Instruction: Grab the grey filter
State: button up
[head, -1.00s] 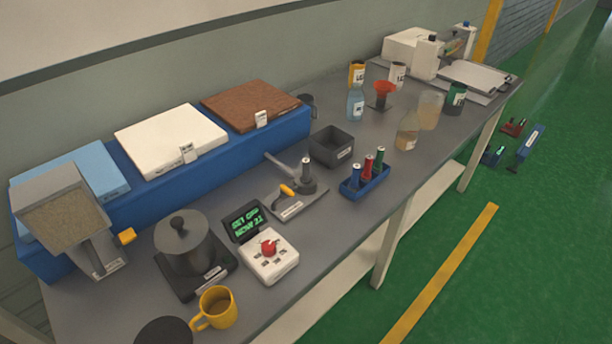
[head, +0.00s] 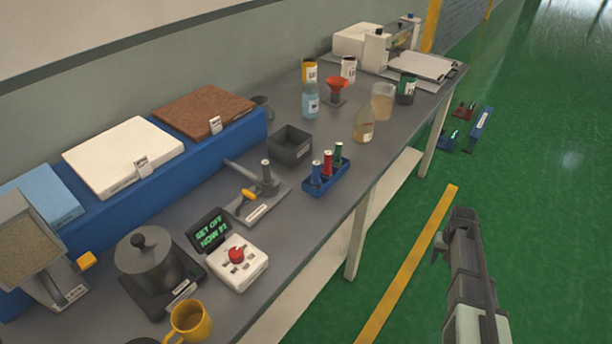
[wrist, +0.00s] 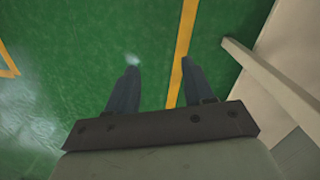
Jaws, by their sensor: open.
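No thing is clearly recognizable as the grey filter. A grey-framed panel with a tan mesh-like face (head: 28,245) stands tilted on a stand at the left end of the table, partly cut off by the picture edge. An open dark grey box (head: 290,148) sits mid-table, near the blue rack. I cannot tell whether either is the filter. My gripper (head: 452,228) is over the green floor to the right of the table, away from all the table things. In the wrist view its two fingers (wrist: 160,68) are apart with nothing between them.
The long grey table (head: 325,215) holds a lidded pot (head: 150,262), a yellow mug (head: 190,322), a white control box (head: 240,262), a blue rack of bottles (head: 326,182) and several glass vessels. A blue shelf (head: 190,162) carries flat slabs along the wall.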

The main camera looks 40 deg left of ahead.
jog(key=w+a+r+t, duration=0.1)
jog(key=w+a+r, duration=0.3)
jog(key=r, duration=0.2)
jog(key=w+a+r+n+t, duration=0.1)
jog(key=w+a+r, duration=0.35)
jog(key=r, duration=0.25)
jog(key=w+a+r, duration=0.3)
jog(key=a+r, duration=0.2)
jog(key=r, duration=0.1)
notch_tip(320, 180, up, 24)
jog(key=n+y, duration=0.5)
jog(key=n, duration=0.5)
send_over(265, 171)
jog(key=d, duration=0.4)
jog(key=shift+s+x, duration=0.15)
jog(key=shift+x, duration=3.25)
jog(key=shift+s+x, duration=0.1)
jog(key=shift+x, duration=3.35)
